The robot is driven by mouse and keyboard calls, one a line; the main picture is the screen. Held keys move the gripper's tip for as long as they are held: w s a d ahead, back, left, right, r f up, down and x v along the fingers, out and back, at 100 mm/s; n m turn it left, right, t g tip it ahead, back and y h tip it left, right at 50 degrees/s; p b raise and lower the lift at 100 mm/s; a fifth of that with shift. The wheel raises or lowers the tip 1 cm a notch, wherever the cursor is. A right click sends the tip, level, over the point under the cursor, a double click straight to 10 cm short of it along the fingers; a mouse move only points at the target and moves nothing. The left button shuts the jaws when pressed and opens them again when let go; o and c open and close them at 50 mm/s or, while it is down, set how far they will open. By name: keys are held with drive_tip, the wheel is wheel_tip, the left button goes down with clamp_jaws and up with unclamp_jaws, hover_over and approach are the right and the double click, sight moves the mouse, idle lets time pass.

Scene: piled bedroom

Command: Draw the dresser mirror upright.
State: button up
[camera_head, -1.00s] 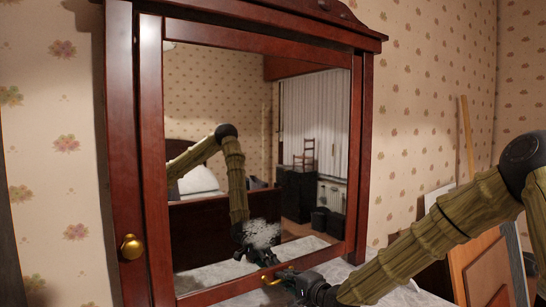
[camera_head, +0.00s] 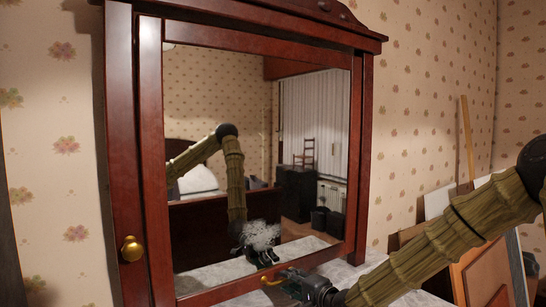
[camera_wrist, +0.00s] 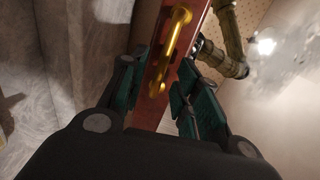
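The dresser mirror (camera_head: 250,130) has a dark red wooden frame and hangs between the dresser's posts. How far it is tilted is hard to tell from this angle. A gold handle (camera_head: 271,281) sits on its bottom rail, and a round gold knob (camera_head: 132,248) is on the left post. My gripper (camera_head: 285,276) is at the bottom rail, close to the handle. In the wrist view my gripper (camera_wrist: 163,92) is open, with its dark green fingers apart on either side of the gold handle (camera_wrist: 170,50). Contact between fingers and handle is not clear.
A pale marble-like top (camera_head: 345,270) lies below the mirror. Wooden boards and panels (camera_head: 480,272) lean at the right against the flowered wall (camera_head: 420,120). The glass reflects my arm, a bed and dark furniture.

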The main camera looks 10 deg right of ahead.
drive_tip(key=p+v, duration=0.1)
drive_tip(key=v, duration=0.3)
drive_tip(key=shift+s, duration=0.2)
idle(0.3)
drive_tip(key=shift+d, duration=0.1)
